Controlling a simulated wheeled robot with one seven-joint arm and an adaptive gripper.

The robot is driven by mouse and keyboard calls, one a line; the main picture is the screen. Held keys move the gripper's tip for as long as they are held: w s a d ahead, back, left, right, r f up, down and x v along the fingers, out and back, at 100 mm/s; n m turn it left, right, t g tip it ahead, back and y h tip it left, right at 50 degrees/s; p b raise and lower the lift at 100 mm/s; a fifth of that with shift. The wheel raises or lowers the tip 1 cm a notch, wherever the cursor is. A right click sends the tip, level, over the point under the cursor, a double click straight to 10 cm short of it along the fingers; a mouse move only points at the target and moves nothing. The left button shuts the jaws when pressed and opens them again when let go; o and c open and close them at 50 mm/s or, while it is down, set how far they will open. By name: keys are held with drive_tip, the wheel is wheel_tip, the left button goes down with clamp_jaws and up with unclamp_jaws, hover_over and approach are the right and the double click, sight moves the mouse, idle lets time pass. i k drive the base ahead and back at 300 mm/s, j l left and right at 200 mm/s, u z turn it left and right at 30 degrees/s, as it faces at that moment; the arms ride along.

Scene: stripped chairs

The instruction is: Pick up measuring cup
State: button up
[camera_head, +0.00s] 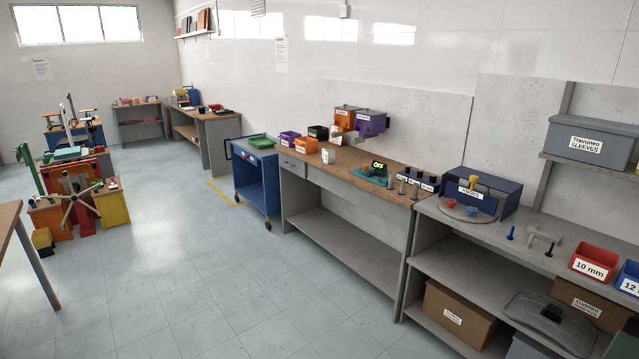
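A small whitish cup-like container (328,156) stands upright on the wooden-topped workbench (345,173), near its left middle. It may be the measuring cup, but it is too small to tell for sure. A small red cup (451,203) and a small blue cup (471,211) sit on a round grey tray farther right. My gripper is not in view.
A green device with a lit display (377,168) and several upright grey cylinders stand right of the whitish container. Coloured bins stand behind it. A blue cart (256,176) stands at the bench's left end. The tiled floor (190,285) in front is clear.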

sight(329, 154)
drive_tip(key=i+j+u, duration=0.1)
drive_tip(key=i+u, duration=0.35)
drive_tip(key=i, duration=1.65)
drive_tip(key=i+z, duration=0.15)
drive_tip(key=i, duration=0.4)
drive_tip(key=i+j+z, duration=0.15)
drive_tip(key=i, duration=0.35)
drive_tip(key=i+j+z, duration=0.15)
drive_tip(key=i, duration=0.35)
drive_tip(key=i+j+z, duration=0.15)
drive_tip(key=i, duration=0.4)
drive_tip(key=j, duration=0.1)
